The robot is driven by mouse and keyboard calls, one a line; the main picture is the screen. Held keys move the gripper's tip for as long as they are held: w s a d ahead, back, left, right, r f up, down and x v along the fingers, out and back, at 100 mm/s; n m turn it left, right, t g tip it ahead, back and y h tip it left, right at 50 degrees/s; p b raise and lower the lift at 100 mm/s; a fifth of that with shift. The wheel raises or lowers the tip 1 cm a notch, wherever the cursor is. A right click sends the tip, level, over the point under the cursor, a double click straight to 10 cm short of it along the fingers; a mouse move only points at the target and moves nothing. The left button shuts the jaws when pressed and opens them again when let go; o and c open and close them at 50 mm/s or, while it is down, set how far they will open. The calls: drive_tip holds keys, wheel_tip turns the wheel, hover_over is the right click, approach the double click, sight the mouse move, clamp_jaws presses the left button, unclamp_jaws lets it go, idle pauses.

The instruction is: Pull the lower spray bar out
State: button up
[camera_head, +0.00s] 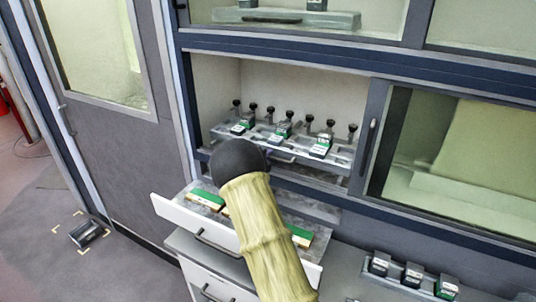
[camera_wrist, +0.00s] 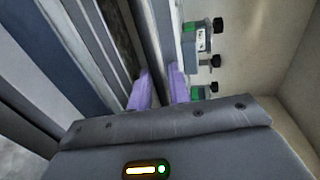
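The lower spray bar (camera_head: 340,158) is a grey rail inside the open cabinet bay, with several dark knobs and green-and-black blocks along it and a handle (camera_head: 282,158) at its front. My arm's dark rounded joint stands in front of its left part in the camera_head view, and my gripper is hidden there.
An upper bar (camera_head: 290,20) sits behind the upper window. An open drawer (camera_head: 175,209) with green-topped blocks juts out below the bay. A sliding glass panel (camera_head: 372,140) bounds the bay at right. A rack of several blocks (camera_head: 408,275) stands on the counter.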

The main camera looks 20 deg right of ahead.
drive_tip(key=shift+w+d, duration=0.15)
drive_tip(key=shift+w, duration=0.05)
clamp_jaws()
drive_tip(key=shift+f, duration=0.1)
